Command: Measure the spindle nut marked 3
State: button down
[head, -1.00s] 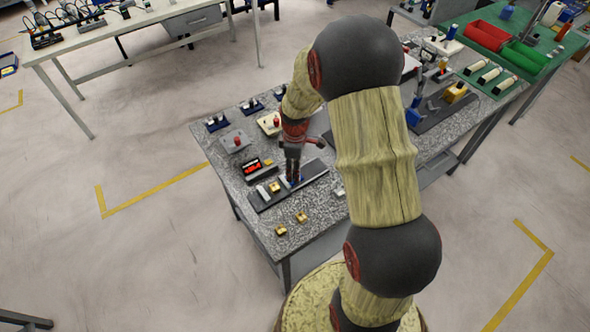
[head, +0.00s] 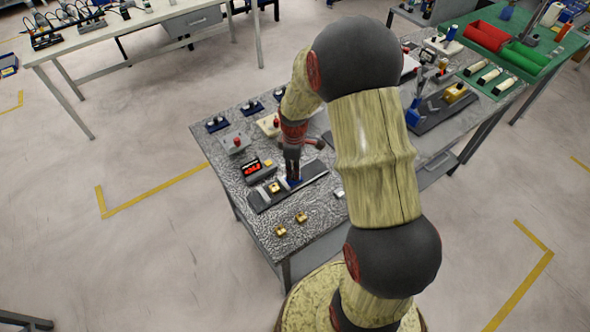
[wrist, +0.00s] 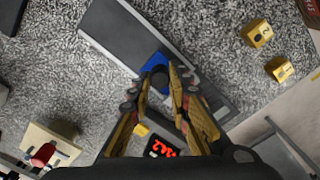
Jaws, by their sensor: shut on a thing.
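My gripper (head: 292,181) is down at the measuring gauge, a long dark grey bed (head: 312,174) on the speckled bench. In the wrist view my fingertips (wrist: 161,78) are shut on the dark knob of the gauge's blue slider (wrist: 152,62).
Two other brass nuts, (head: 281,230) and (head: 301,217), lie on the bench near its front edge. A grey box with a red button (head: 236,142) stands behind the display. Blue holders (head: 216,123) line the back edge. Another fixture (head: 440,107) stands farther right.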

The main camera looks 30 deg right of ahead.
aim_at(286, 182)
jog(key=a, duration=0.3)
jog(key=shift+a+r, duration=0.1)
jog(key=shift+a, duration=0.15)
jog(key=c, duration=2.6)
grip_release()
grip_shut()
jog(key=o, duration=0.9)
grip_release()
jog(key=shift+o, duration=0.2)
notch_tip(286, 182, up, 12)
